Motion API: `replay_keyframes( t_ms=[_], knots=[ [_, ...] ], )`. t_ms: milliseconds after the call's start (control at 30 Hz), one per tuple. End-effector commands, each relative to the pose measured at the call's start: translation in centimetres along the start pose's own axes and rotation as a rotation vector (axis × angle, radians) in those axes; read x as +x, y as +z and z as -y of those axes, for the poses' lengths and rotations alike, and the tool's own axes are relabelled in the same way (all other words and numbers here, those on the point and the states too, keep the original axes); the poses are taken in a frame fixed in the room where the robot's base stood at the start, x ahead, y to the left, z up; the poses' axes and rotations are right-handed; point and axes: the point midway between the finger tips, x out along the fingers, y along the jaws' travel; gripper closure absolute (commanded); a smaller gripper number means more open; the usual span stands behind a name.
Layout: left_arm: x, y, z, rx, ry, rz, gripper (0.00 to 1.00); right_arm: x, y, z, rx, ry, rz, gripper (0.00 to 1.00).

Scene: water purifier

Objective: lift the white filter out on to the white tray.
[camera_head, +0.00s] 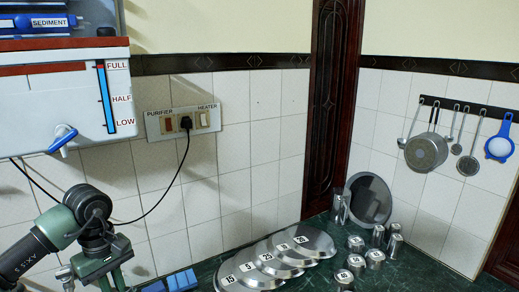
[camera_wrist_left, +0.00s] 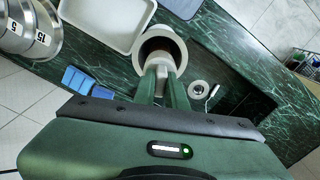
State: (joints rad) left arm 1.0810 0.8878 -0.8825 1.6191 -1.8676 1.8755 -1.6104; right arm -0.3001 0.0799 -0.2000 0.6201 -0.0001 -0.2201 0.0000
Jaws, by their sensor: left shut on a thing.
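In the left wrist view, my left gripper (camera_wrist_left: 166,84) is shut on a pale white piece, which looks like the white filter (camera_wrist_left: 162,60). This piece is at the near side of a round white cup-like body (camera_wrist_left: 181,50) with a dark inside. I cannot tell whether it is inside the cup or above it. The white tray (camera_wrist_left: 92,38) lies just left of the cup on the counter. In the head view, my left arm (camera_head: 88,220) comes in at the lower left; its fingertips are below the frame. My right gripper is not in view.
Blue blocks (camera_wrist_left: 88,82) lie left of the gripper and a small white ring (camera_wrist_left: 198,88) lies right. The green marble counter (camera_wrist_left: 225,50) is partly clear. The wall purifier tank (camera_head: 50,105) with its tap is above my arm. Numbered steel plates (camera_head: 275,262) stand to the right.

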Motion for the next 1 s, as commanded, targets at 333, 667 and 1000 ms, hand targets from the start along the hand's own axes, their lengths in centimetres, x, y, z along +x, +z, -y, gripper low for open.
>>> replay_keyframes(
  t_ms=[333,667,1000],
  knots=[
    [-3.1,0.0,0.0,-0.001,0.001,-0.002,1.0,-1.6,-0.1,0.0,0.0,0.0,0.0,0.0],
    [-5.5,0.0,0.0,-0.002,0.001,-0.001,1.0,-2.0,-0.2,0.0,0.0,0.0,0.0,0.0],
    [-8.3,0.0,0.0,-0.001,0.002,-0.001,1.0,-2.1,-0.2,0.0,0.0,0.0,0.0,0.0]
  ],
)
